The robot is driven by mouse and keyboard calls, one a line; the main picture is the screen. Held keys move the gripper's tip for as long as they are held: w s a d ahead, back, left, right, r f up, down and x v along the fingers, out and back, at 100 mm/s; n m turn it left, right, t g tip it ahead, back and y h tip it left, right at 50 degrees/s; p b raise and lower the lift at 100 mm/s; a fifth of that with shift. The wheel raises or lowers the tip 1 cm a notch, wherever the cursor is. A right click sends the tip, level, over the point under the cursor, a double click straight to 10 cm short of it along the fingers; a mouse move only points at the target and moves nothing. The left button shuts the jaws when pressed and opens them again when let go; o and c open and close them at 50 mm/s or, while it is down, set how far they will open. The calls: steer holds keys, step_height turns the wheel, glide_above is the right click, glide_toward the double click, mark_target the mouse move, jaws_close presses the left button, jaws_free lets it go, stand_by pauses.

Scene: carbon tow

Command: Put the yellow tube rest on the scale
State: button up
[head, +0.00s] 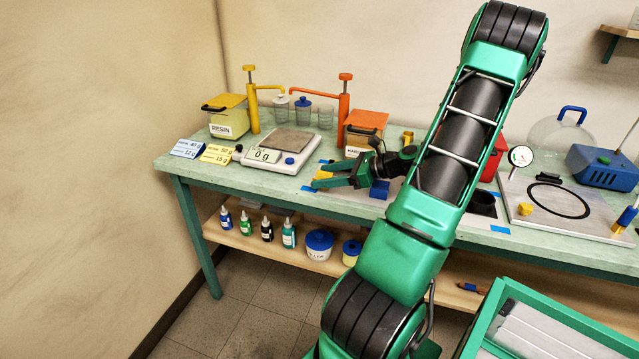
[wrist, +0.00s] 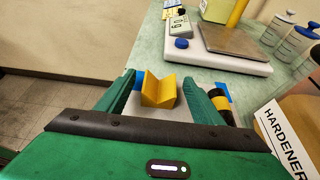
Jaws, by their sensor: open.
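The yellow tube rest (wrist: 158,90) is a small block with a V-shaped notch on top. In the wrist view it stands between the fingers of my gripper (wrist: 160,86), with gaps showing on both sides. In the head view a bit of its yellow (head: 325,174) shows between the green fingers of my gripper (head: 320,176), which is open and low over the bench. The white scale (head: 292,158) stands to the left and behind the gripper in the head view. Its metal pan (head: 287,139) is bare. The scale (wrist: 245,64) is ahead in the wrist view.
The orange hardener can (head: 366,128) stands close behind the gripper; its label (wrist: 280,130) is near the right finger in the wrist view. Pumps and jars (head: 303,110) stand behind the scale. Blue and yellow cards (head: 187,148) lie left.

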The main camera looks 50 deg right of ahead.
steer(key=shift+w+a+f, duration=0.1)
steer(key=shift+w, duration=0.1)
steer(key=c, duration=1.2)
steer(key=shift+r, duration=0.55)
steer(key=r, duration=0.2)
steer(key=a+r, duration=0.1)
steer(key=shift+r, duration=0.35)
steer(key=a+r, duration=0.2)
steer(key=a, duration=0.1)
steer(key=a+r, duration=0.2)
steer(key=a, duration=0.2)
steer(key=a+r, duration=0.2)
steer(key=a, duration=0.1)
steer(key=shift+w+a+r, duration=0.1)
steer(key=shift+a, duration=0.2)
